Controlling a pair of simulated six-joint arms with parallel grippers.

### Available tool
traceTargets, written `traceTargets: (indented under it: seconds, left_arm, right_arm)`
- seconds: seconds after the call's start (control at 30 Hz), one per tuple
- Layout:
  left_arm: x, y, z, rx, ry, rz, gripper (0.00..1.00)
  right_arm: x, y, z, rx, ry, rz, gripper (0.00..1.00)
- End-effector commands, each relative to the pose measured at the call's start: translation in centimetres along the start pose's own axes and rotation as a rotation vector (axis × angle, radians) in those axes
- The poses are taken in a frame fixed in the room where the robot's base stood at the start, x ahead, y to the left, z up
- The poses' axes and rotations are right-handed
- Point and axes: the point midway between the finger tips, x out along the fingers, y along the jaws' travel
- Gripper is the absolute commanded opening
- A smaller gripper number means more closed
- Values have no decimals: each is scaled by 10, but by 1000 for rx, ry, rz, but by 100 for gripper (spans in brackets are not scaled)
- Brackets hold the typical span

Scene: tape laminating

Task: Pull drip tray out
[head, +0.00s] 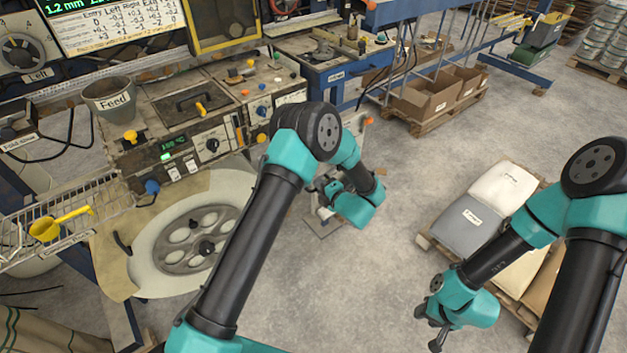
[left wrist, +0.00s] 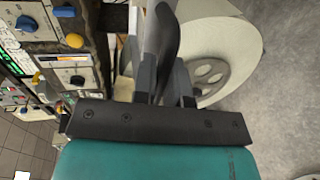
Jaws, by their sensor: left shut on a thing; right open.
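My left gripper (head: 322,190) is beside the right side of the machine, low and partly hidden by its own arm in the head view. In the left wrist view the left gripper (left wrist: 165,85) is shut on a dark curved handle (left wrist: 163,38). The handle seems to belong to the drip tray, but the tray's body cannot be made out clearly. A small grey flat piece (head: 325,228) shows just below the gripper in the head view. My right gripper (head: 437,328) is open and empty over the bare floor at the lower right.
The machine's control panel (head: 205,140) and a large roll with a spoked hub (head: 190,240) stand at the left. A pallet with stacked bags (head: 467,222) lies to the right. A blue bench (head: 335,85) stands behind. Bare concrete floor lies between.

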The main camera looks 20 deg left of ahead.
Motion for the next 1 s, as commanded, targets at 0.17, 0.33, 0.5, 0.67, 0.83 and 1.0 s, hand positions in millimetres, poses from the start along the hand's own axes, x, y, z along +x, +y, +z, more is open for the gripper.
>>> traceTargets:
  seconds: [0.17,0.33,0.5,0.67,0.83,1.0]
  left_arm:
    - [-4,0,0,-1,1,1,0]
    - [-4,0,0,-1,1,1,0]
    - [-3,0,0,-1,1,1,24]
    - [-3,-1,0,0,1,0,37]
    - [-3,-1,0,0,0,0,37]
    - [-8,-1,0,0,0,0,37]
  right_arm:
    - [0,0,0,0,0,0,43]
    - [0,0,0,0,0,0,43]
    - [0,0,0,0,0,0,43]
    - [0,0,0,0,0,0,43]
    - [0,0,0,0,0,0,43]
    - [0,0,0,0,0,0,43]
